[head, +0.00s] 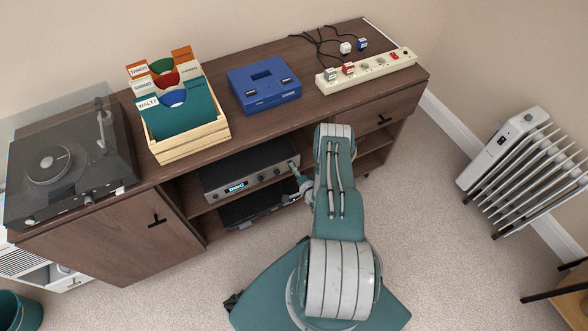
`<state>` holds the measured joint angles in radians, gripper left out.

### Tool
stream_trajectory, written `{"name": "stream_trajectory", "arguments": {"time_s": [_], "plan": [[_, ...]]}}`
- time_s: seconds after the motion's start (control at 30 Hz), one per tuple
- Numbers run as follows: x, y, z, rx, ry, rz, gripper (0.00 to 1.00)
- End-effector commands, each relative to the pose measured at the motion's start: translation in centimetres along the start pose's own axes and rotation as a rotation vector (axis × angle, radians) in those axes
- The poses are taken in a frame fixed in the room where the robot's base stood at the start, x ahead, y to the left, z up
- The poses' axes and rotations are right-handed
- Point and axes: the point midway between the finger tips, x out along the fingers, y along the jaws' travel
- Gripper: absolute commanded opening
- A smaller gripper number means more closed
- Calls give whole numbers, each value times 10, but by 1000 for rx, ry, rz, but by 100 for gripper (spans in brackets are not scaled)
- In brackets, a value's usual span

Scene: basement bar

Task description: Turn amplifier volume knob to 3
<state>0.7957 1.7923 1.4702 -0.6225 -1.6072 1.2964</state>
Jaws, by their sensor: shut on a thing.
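The amplifier (247,172) is a grey and black unit on the upper open shelf of the wooden cabinet. Its front has a small lit display (236,187) and several knobs in a row. My gripper (296,171) reaches in from the right to the right end of the amplifier's front. It is shut on the knob there, which the fingers mostly hide. The knob's pointer and any numbers around it are too small to read.
On the cabinet top (220,120) stand a turntable (62,165), a crate of records (188,147), a blue box (264,85) and a power strip (368,71). Another dark unit (250,209) sits below the amplifier. A white radiator (505,150) stands right. Carpet between is clear.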

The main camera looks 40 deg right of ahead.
Motion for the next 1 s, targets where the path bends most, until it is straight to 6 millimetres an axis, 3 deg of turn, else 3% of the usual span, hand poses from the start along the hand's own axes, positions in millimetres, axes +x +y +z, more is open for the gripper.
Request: {"name": "stream_trajectory", "arguments": {"time_s": [0.47,0.5,0.53,0.57,1.0], "plan": [[-2,3,0,13,3,10,0],[-2,3,0,13,3,11,55],[-2,3,0,13,3,10,68],[-2,3,0,13,3,10,71],[-6,2,-1,12,1,4,71]]}}
